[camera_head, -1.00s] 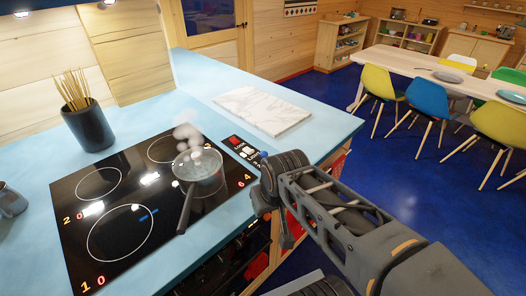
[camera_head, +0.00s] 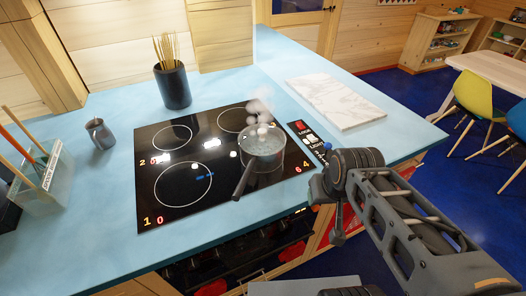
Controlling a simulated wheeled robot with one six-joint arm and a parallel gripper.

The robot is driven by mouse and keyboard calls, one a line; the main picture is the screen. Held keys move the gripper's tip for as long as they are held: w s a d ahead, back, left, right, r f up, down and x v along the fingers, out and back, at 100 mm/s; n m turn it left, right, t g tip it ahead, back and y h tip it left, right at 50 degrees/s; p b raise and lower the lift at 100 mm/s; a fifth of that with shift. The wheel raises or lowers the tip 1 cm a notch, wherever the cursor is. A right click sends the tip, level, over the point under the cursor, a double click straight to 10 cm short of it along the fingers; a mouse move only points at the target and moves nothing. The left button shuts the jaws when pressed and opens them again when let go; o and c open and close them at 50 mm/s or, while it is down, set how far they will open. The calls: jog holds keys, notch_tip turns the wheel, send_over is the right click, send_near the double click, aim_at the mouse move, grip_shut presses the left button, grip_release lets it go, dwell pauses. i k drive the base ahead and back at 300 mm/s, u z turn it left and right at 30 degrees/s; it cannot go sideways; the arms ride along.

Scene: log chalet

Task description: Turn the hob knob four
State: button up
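The black glass hob (camera_head: 215,211) is set in the light-blue worktop. Beside its front-right ring an orange 4 and a red 6 (camera_head: 302,169) are lit. The labels 1 and 2 each have a red 0. I cannot make out knob four; the front edge of the counter hides most of the face below. My gripper (camera_head: 337,230) is at the end of my arm, right of the hob by the counter's front edge. Its fingers cannot be made out.
A switch panel (camera_head: 307,137) with red and white switches lies right of the hob. Behind it is a marble board (camera_head: 334,103).

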aim_at(240, 242)
jog(key=k, duration=0.5)
jog(key=z, duration=1.75)
jog(key=i, duration=0.8)
jog(key=u, duration=3)
